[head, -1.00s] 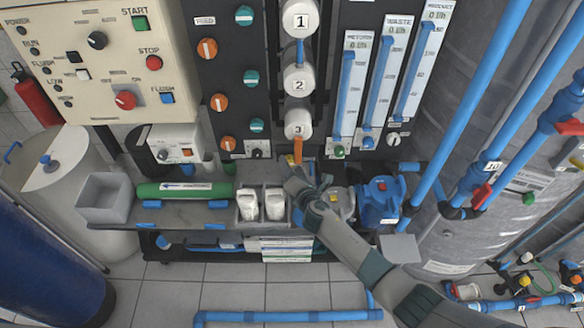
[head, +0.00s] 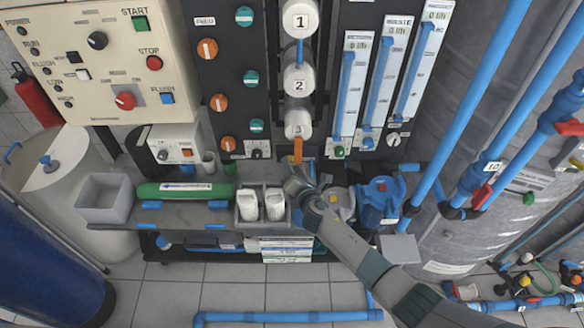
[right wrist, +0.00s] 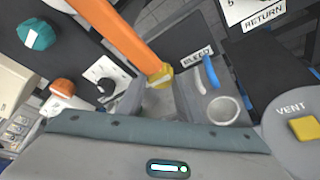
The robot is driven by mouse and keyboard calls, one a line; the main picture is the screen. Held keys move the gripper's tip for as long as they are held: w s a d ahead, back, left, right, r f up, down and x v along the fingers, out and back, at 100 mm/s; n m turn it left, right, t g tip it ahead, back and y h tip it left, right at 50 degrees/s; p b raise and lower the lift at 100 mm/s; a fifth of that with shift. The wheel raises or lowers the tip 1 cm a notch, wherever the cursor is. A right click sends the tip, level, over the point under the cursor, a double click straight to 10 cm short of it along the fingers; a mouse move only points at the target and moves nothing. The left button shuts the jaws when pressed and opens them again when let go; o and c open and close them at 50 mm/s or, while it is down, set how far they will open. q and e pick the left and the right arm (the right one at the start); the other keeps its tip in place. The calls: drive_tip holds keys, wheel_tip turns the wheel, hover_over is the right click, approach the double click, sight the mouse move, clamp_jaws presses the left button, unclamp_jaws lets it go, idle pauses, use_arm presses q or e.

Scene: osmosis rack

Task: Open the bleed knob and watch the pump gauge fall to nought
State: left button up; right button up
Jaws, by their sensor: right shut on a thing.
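In the right wrist view the BLEED label (right wrist: 198,55) lies on a dark panel, beside an orange pipe (right wrist: 120,35) that ends in a yellow fitting (right wrist: 160,76). My right gripper (head: 300,178) is low at the rack's front, just below the orange pipe (head: 298,150). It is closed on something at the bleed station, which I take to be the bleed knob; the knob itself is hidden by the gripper. A blue curved part and a pale round ring (right wrist: 222,110) show beside the grip. I cannot make out a pump gauge or its needle. My left gripper is out of view.
A blue pump (head: 379,200) stands right of my right forearm. A white twin-bottle holder (head: 262,203) and a green cylinder (head: 186,192) sit to the left. A round VENT part with a yellow square (right wrist: 304,129) is close on the right in the wrist view.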

idle(0.9)
drive_tip(key=o, duration=1)
drive_tip(key=shift+o, duration=0.2)
drive_tip(key=shift+s, duration=0.1)
drive_tip(key=b+v, duration=0.2)
drive_tip(key=v, duration=1.5)
drive_tip(key=shift+s+d+f, duration=0.1)
drive_tip(key=shift+d, duration=0.05)
